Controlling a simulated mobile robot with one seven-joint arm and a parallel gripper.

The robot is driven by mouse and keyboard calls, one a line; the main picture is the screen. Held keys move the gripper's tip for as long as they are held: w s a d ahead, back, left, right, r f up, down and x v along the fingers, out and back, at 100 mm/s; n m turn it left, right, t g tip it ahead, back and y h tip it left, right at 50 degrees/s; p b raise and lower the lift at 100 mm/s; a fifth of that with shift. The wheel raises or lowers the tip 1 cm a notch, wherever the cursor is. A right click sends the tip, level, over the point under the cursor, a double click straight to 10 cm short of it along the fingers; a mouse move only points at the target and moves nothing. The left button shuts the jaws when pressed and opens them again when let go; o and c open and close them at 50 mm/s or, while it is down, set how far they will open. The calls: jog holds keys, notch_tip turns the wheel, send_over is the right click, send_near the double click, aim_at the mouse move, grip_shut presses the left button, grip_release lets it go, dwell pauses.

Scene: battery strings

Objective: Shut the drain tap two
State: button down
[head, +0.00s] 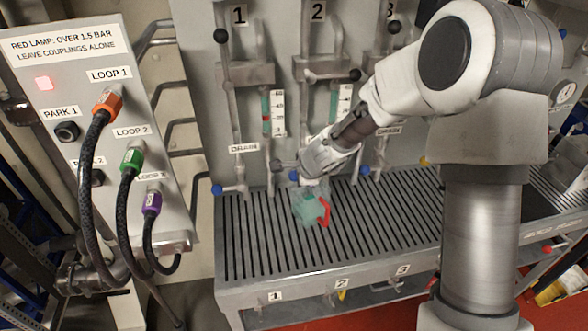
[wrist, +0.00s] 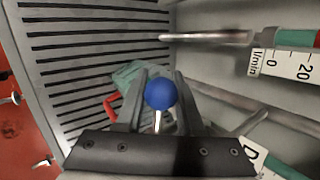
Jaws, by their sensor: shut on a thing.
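My gripper (head: 300,176) is low at the back of the grating under the number 2 column. In the wrist view my gripper (wrist: 158,92) has its fingers either side of a blue ball knob (wrist: 160,95) on a pale metal stem. It is shut on this knob of drain tap two. In the head view the knob (head: 294,175) shows at the gripper's left side. The tap's body is mostly hidden behind my gripper, so I cannot tell how far the lever is turned.
A translucent teal jug (head: 308,207) with a red handle stands on the slatted grating (head: 262,235) just below my gripper.

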jog(key=h+p, duration=0.1)
jog(key=f+h+p, duration=0.1)
jog(key=shift+w+d+n+t+p, duration=0.1)
jog(key=shift+d+n+t+p, duration=0.2)
jog(key=shift+n+p, duration=0.1)
jog(key=shift+f, duration=0.1)
jog(key=c, duration=0.9)
grip_release()
jog(key=p+v, duration=0.2)
jog(key=v, duration=0.3)
jog(key=p+v, duration=0.2)
jog(key=v, duration=0.4)
jog(key=p+v, duration=0.2)
jog(key=v, duration=0.4)
jog(key=shift+a+r+p, duration=0.25)
jog(key=shift+p, duration=0.15)
